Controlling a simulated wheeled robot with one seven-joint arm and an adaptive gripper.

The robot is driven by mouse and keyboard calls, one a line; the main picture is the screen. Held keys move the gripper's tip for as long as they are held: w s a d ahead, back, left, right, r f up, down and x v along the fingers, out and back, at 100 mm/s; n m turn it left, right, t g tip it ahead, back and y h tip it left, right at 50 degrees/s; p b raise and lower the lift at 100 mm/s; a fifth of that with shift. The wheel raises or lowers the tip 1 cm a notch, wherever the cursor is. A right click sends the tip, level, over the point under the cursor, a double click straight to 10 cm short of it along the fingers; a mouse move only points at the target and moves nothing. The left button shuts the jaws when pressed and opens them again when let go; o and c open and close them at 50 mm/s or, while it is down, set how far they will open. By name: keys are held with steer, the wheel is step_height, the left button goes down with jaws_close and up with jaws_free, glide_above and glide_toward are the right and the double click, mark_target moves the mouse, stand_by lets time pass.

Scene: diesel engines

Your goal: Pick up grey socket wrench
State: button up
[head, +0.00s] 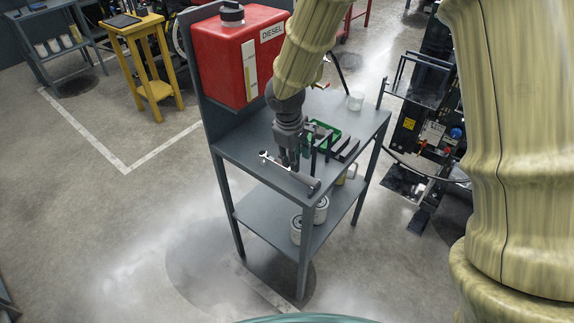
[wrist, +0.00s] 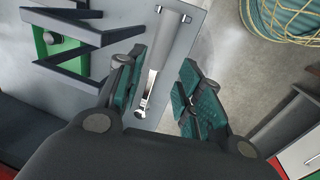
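The grey socket wrench (head: 304,180) lies on the grey workbench (head: 236,142), along its near edge. In the wrist view the wrench (wrist: 162,52) runs from the top middle down between the fingers, closer to the left finger. My gripper (head: 289,166) points down over the wrench's middle part and hides some of it in the head view. In the wrist view my gripper (wrist: 163,93) is open, with a gap between its teal finger pads and nothing clamped. I cannot tell how high the fingertips are above the bench top.
A dark angular bracket (wrist: 97,33) and a green tray (wrist: 66,57) lie left of the wrench in the wrist view. A red diesel tank (head: 222,62) stands at the bench's back. White canisters (head: 296,229) sit on the lower shelf.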

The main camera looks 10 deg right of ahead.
mark_target(299, 175)
steer(key=f, duration=0.1)
steer(key=d+f, duration=0.1)
steer(key=f, duration=0.2)
steer(key=shift+w+d, duration=0.15)
steer(key=shift+w, duration=0.1)
steer(key=shift+w+f+p, duration=0.15)
steer(key=shift+f+p, duration=0.4)
steer(key=shift+f, duration=0.35)
steer(key=shift+w+f+p, duration=0.15)
steer(key=shift+f+p, duration=0.4)
steer(key=shift+f, duration=0.35)
steer(key=shift+w+d+f, duration=0.1)
steer(key=shift+d+f, duration=0.05)
steer(key=shift+f, duration=0.9)
jaws_close()
